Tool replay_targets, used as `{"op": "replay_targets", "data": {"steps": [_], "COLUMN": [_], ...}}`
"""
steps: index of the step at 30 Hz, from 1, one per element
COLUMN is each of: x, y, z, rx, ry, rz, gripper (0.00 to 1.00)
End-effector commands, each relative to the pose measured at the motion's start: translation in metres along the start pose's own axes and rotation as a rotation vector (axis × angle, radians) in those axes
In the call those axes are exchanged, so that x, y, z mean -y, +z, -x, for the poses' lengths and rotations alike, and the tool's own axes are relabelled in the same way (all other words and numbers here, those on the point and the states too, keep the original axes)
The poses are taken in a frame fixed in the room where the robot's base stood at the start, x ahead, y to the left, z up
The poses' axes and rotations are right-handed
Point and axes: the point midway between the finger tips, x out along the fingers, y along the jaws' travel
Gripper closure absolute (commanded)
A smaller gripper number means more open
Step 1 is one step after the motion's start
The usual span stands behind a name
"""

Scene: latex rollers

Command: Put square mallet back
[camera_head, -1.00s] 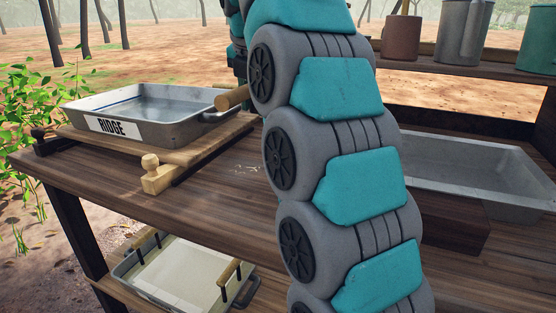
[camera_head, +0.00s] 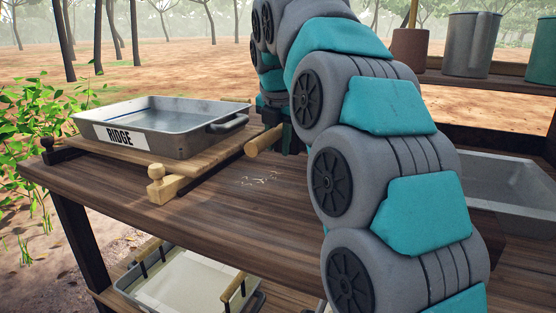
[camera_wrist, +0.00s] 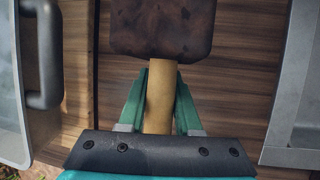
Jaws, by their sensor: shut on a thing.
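The square mallet has a dark brown block head (camera_wrist: 162,28) and a pale wooden handle (camera_wrist: 160,95), seen in the wrist view. My gripper (camera_wrist: 160,110) has its green fingers on either side of the handle and is shut on it. In the head view the handle's round end (camera_head: 262,141) sticks out to the left of my gripper (camera_head: 290,137), above the wooden bench. The mallet's head is hidden there behind my arm. I cannot tell how high the mallet is above the bench.
A metal tray marked RIDGE (camera_head: 170,143) sits on a board on the left of the wooden bench (camera_head: 225,215). A wooden block with a knob (camera_head: 160,188) is at the board's front. Another metal tray (camera_head: 505,185) is at right. Metal cups (camera_head: 470,45) stand on the back shelf.

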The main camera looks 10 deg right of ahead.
Motion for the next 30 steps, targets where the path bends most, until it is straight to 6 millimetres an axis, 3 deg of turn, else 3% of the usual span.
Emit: {"op": "replay_targets", "data": {"steps": [15, 27, 28, 30], "x": [0.007, 0.008, 0.008, 0.008], "y": [-0.013, -0.015, -0.015, -0.015], "z": [-0.031, -0.035, -0.036, -0.036], "rx": [0.004, 0.003, 0.001, 0.002], "ry": [0.003, 0.002, 0.002, 0.002], "rz": [0.0, 0.0, 0.0, 0.0], "gripper": [1.0, 1.0, 0.66, 0.59]}}
